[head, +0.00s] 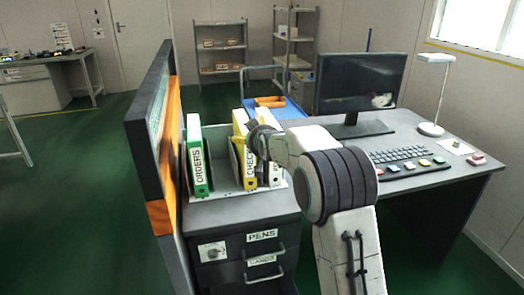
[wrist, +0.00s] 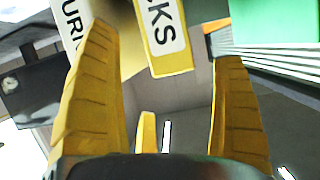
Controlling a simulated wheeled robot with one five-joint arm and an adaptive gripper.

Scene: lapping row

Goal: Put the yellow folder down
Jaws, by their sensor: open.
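The yellow folder (head: 250,168), its label partly reading CHECKS, stands in the grey holder (head: 222,184) on the desk, between a green folder and a white folder. My arm covers part of its upper right side. In the wrist view the yellow folder (wrist: 168,64) shows its labelled spine between the two yellow fingers. My gripper (wrist: 165,45) is open, with a gap between each finger and the spine. Its fingers are hard to make out in the head view.
The green ORDERS folder (head: 198,168) stands to the left and the white folder (head: 275,172) to the right. A dark-framed partition (head: 150,120) rises at the desk's left. The monitor (head: 360,82), keyboard (head: 410,157) and lamp (head: 434,90) stand to the right.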

